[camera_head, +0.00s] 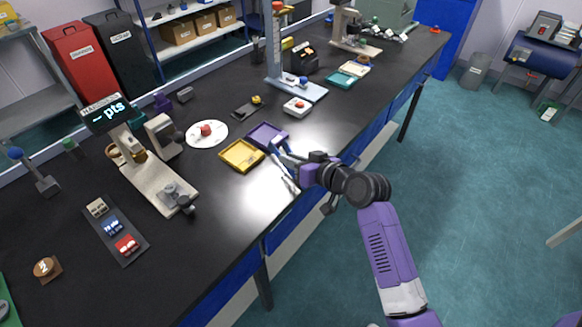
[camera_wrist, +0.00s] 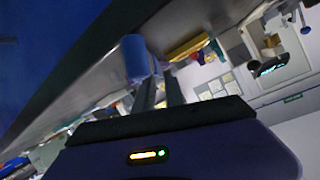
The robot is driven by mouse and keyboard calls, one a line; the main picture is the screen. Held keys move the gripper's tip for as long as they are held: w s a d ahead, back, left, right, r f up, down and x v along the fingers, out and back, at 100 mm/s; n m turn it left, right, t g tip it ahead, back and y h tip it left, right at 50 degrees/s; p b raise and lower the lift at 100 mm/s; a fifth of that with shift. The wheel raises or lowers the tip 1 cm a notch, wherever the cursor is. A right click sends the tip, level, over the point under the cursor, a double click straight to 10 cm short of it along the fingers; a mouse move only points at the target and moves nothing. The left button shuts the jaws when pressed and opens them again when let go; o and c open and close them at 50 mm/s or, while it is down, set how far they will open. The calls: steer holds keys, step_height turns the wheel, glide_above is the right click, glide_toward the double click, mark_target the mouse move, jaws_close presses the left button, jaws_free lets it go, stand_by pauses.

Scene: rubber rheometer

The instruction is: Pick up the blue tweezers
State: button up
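My gripper (camera_head: 285,159) is low over the front edge of the black bench, beside the purple tray. A small blue piece (camera_head: 279,146), which may be part of the blue tweezers, shows at its fingers. In the wrist view a blue block-like piece (camera_wrist: 135,58) stands at the tip of the left finger. My two fingers (camera_wrist: 158,92) show there with a narrow gap between them. Pale slim shapes (camera_head: 286,180) lie just below the gripper in the head view; I cannot tell whether they are fingers or tweezer arms. Whether the blue piece is gripped is unclear.
A purple tray (camera_head: 268,136) and a yellow tray (camera_head: 241,155) sit left of my gripper. A white plate (camera_head: 207,134) with a red piece, a white button box (camera_head: 296,107) and a beige instrument (camera_head: 158,185) are farther off. The bench front left of my gripper is clear.

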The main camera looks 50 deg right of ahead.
steer(key=x, duration=0.4)
steer(key=shift+c, duration=0.4)
jaws_close()
stand_by(1.2)
